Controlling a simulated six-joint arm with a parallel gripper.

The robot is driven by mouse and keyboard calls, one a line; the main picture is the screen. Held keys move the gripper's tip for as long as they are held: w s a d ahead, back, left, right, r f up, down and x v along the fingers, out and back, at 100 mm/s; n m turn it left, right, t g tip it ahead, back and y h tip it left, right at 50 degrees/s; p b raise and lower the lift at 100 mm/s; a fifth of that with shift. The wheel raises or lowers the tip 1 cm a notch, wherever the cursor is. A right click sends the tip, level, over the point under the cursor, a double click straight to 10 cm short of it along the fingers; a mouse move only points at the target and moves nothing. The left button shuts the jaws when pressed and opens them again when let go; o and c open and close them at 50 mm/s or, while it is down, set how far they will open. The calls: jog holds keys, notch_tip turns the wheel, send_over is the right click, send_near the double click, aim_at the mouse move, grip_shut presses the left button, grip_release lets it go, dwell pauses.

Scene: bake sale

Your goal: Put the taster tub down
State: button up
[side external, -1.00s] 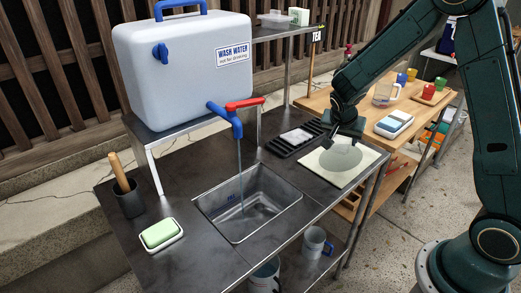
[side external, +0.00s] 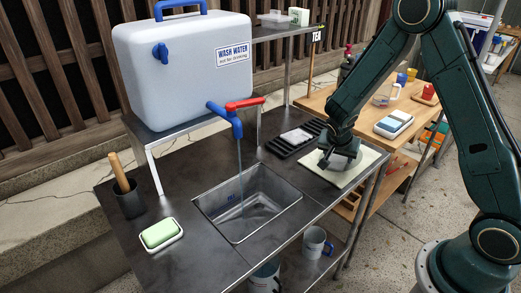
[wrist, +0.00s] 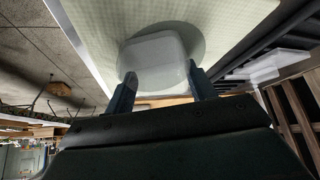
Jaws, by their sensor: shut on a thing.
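My gripper (wrist: 162,88) is shut on a pale translucent tub (wrist: 152,58), with one finger on each side of it. The tub is over a darker round patch (wrist: 197,42) on a pale, finely patterned mat (wrist: 245,18). I cannot tell whether its base touches the mat. In the side view my gripper (side external: 338,163) is low over the mat (side external: 368,159), at the right end of the metal counter. There the gripper hides most of the tub and the round patch.
A black ribbed rack (side external: 282,147) with a pale item (side external: 296,136) on it lies just left of the mat. The sink (side external: 245,203), with water running from the blue tap (side external: 228,118), is further left. A wooden table (side external: 372,105) stands behind.

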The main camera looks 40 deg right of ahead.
jog(key=shift+f, duration=0.2)
jog(key=o, duration=1)
jog(key=shift+r, duration=0.1)
jog(key=shift+s+a+r, duration=0.1)
jog(key=shift+a+r, duration=0.2)
jog(key=shift+r, duration=0.3)
jog(key=v, duration=1.1)
jog(key=shift+s, duration=0.1)
